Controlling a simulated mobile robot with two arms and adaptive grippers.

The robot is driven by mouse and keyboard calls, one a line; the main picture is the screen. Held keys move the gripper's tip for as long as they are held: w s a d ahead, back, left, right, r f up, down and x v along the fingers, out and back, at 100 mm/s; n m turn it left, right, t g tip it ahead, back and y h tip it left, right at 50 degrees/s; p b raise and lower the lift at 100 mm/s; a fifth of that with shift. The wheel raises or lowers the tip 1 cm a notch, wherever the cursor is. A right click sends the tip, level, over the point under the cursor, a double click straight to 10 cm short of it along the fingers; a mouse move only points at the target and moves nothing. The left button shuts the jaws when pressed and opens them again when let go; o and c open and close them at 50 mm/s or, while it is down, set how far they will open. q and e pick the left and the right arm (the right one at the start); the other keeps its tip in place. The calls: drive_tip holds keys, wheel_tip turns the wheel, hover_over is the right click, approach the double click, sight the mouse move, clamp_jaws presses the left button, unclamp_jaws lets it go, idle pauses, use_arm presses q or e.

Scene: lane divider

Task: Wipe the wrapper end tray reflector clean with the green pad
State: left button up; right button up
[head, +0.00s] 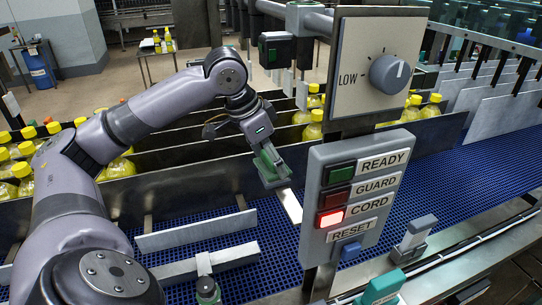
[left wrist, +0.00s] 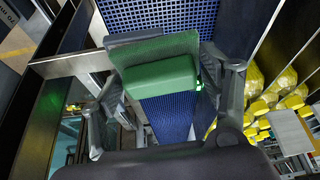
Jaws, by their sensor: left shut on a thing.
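My left gripper (head: 266,158) reaches from the left over the blue conveyor, pointing down. It is shut on the green pad (head: 272,171). In the left wrist view the green pad (left wrist: 160,78) fills the space between the two fingers, with a grey strip along its far edge. A pale narrow plate (head: 290,206) shows just below the pad; I cannot tell whether they touch. I cannot tell for sure which part is the wrapper end tray reflector, or see dirt on it. My right gripper is not in view.
Dark lane walls (head: 180,190) and yellow-capped bottles (head: 120,168) lie behind. The blue conveyor (head: 225,290) has low grey dividers.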

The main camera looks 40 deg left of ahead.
sight(277, 176)
use_arm(q)
drive_tip(key=shift+s+d+r+p, duration=0.1)
drive_tip(key=shift+s+d+p, duration=0.2)
drive_tip(key=shift+d, duration=0.25)
drive_tip(key=shift+s+d+p, duration=0.25)
drive_tip(key=shift+d, duration=0.3)
drive_tip(key=shift+s+d+p, duration=0.3)
drive_tip(key=shift+s+d, duration=0.05)
drive_tip(key=shift+d, duration=0.35)
drive_tip(key=shift+w+a+p, duration=0.3)
drive_tip(key=shift+a+p, duration=0.15)
drive_tip(key=shift+a, duration=0.2)
drive_tip(key=shift+w+a+p, duration=0.2)
drive_tip(key=shift+w+a, duration=0.1)
drive_tip(key=shift+a, duration=0.3)
drive_tip(key=shift+w+a+p, duration=0.15)
drive_tip(key=shift+w+a, duration=0.15)
drive_tip(key=shift+a, duration=0.25)
